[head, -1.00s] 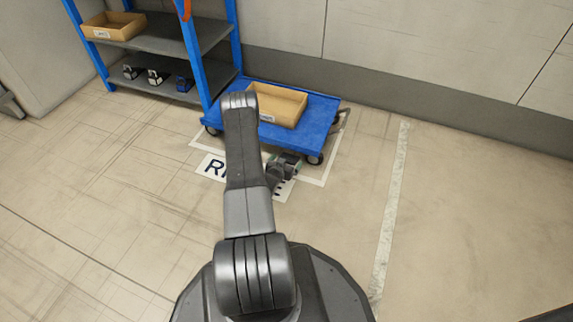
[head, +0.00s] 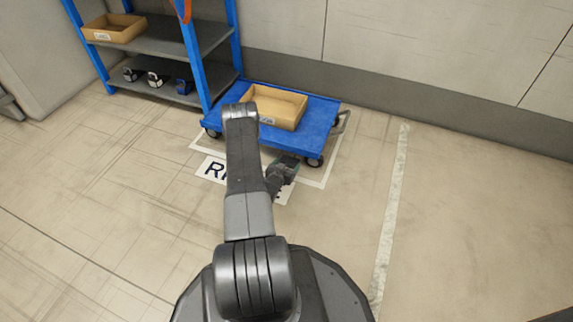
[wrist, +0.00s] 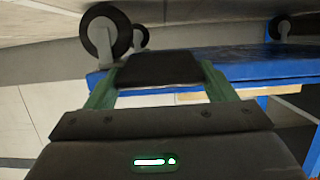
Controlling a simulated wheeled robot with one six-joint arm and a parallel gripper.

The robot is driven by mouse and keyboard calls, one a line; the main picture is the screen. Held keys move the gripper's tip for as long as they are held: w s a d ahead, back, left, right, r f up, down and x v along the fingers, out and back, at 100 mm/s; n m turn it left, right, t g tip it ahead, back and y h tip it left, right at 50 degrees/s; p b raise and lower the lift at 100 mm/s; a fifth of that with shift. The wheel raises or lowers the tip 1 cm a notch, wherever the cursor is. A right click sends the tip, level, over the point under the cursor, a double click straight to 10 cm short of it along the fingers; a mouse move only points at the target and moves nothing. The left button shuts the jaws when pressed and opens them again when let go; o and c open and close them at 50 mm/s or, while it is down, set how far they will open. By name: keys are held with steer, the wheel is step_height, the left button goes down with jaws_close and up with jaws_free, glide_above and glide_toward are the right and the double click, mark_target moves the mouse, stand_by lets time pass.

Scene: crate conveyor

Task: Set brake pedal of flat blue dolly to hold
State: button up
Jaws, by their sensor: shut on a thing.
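The flat blue dolly (head: 318,125) stands by the wall with a cardboard box on its deck. In the wrist view, which looks upside down, its blue deck edge (wrist: 225,66) and grey-black wheels (wrist: 106,32) show. My gripper (head: 288,160) is low at the dolly's near side, left of the near right wheel. In the wrist view its green fingers (wrist: 160,84) are closed on the sides of a flat dark pad, which looks like the brake pedal (wrist: 158,68). The pedal cannot be made out in the head view, and whether it is pressed or raised cannot be told.
The open box (head: 287,116) sits on the deck. A blue-framed shelf (head: 162,87) with a box and several small items stands at the left. A white floor outline and a lettered floor label (head: 213,170) lie around the dolly. Floor to the right is clear.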

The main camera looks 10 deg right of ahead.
steer(key=shift+a+f+t+h, duration=0.1)
steer(key=shift+f+t+h, duration=0.4)
steer(key=shift+f+t, duration=0.15)
steer(key=o, duration=1.4)
steer(key=shift+s, duration=0.1)
steer(key=shift+s+r, duration=0.1)
steer(key=p+v, duration=0.4)
steer(key=v, duration=0.9)
steer(key=shift+s+a+p, duration=0.2)
steer(key=shift+s+p, duration=0.05)
steer(key=shift+p, duration=0.05)
